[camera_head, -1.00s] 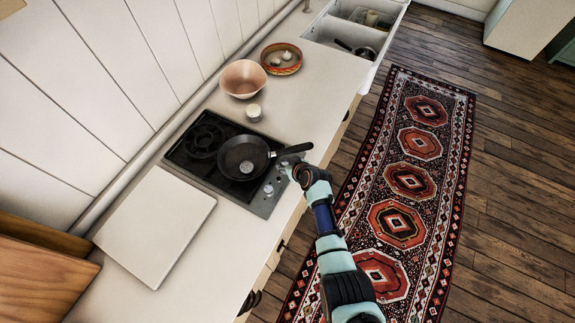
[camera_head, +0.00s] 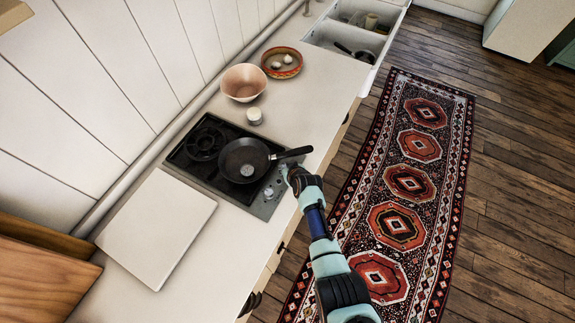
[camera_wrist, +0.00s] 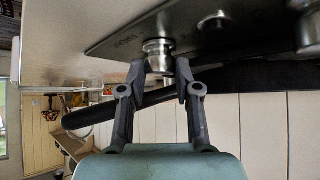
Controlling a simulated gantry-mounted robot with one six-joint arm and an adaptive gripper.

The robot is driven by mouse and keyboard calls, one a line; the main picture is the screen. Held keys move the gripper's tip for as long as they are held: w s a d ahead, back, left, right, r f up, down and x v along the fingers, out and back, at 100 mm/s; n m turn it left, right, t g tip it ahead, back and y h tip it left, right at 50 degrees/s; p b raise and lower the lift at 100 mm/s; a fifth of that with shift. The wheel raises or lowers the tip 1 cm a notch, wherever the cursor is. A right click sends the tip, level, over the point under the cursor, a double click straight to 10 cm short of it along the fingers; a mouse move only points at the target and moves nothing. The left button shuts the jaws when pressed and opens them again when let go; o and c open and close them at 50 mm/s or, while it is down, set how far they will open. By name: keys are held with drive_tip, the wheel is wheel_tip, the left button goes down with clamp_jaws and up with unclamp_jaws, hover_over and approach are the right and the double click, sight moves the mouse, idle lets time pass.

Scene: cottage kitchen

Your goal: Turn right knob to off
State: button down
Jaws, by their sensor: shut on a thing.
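The black cooktop (camera_head: 194,173) is set in the counter, with silver knobs along its front strip. My gripper (camera_head: 286,172) is at the strip's upper right end, below the pan handle. In the wrist view my gripper (camera_wrist: 160,70) has one finger on each side of a round silver knob (camera_wrist: 157,47) and is shut on it. The knob's marking cannot be read. Another knob (camera_head: 268,192) shows nearer in the head view, and a knob (camera_wrist: 309,32) is at the right edge of the wrist view. My gripper hides the held knob in the head view.
A black frying pan (camera_head: 240,161) sits on the cooktop, its handle reaching over the front edge close to my gripper. A white board (camera_head: 160,225), a small white jar (camera_head: 254,115), a pink bowl (camera_head: 243,83) and an orange dish (camera_head: 281,62) are on the counter. An open drawer (camera_head: 345,40) is beyond.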

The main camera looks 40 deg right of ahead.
drive_tip(key=shift+w+a+f+m+g+h, duration=0.1)
drive_tip(key=shift+m+g+h, duration=0.3)
drive_tip(key=shift+m, duration=0.3)
drive_tip(key=shift+a+m+g+h, duration=0.1)
drive_tip(key=shift+m+g+h, duration=0.1)
drive_tip(key=shift+m+h, duration=0.4)
drive_tip(key=c, duration=0.8)
unclamp_jaws()
drive_tip(key=v, duration=1.2)
